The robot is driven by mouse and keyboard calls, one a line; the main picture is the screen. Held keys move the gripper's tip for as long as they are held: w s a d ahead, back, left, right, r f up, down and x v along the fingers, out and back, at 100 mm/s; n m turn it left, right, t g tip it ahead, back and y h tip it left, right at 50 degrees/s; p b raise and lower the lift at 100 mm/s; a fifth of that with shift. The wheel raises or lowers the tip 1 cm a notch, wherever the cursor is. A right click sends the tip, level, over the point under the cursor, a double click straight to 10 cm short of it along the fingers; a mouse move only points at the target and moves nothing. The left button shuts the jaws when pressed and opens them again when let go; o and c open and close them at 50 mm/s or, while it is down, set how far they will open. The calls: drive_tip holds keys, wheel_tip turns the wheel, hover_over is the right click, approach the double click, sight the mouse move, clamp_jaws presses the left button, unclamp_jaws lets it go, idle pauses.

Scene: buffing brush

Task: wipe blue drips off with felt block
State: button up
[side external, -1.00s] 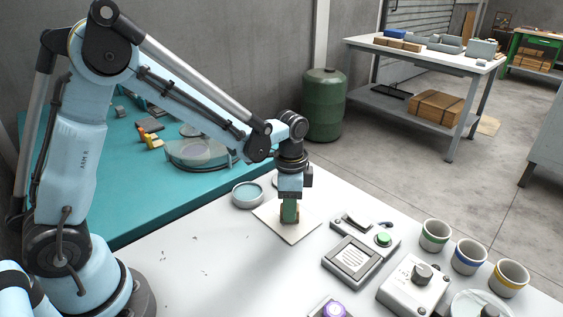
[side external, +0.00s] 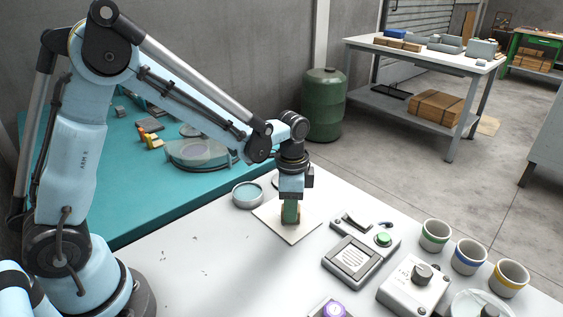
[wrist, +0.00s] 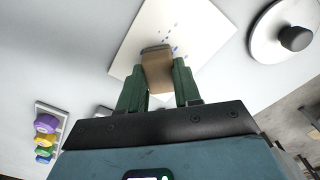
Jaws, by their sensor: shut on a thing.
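A white square plate (side external: 268,217) lies on the pale table. Several small blue drips (wrist: 172,48) show on it in the wrist view, just beyond and beside the block. My gripper (side external: 290,212) is over the plate, pointing down. In the wrist view, its green fingers are shut on the tan felt block (wrist: 157,72), which has a grey end toward the drips. The block is at or very near the plate; I cannot tell whether it touches. The block and fingers hide part of the plate.
A round dish (side external: 248,195) stands just left of the plate. A device with a green button (side external: 384,239) is at its right, then a grey knob box (side external: 415,283) and three banded cups (side external: 469,256). Bare table (side external: 190,262) lies front left.

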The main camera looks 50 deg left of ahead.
drive_tip(key=shift+d, duration=1.25)
drive_tip(key=shift+d+r, duration=0.1)
drive_tip(key=shift+d, duration=0.15)
wheel_tip(320, 180, up, 8)
drive_tip(key=shift+a+f, duration=0.1)
drive_tip(key=shift+f, duration=0.15)
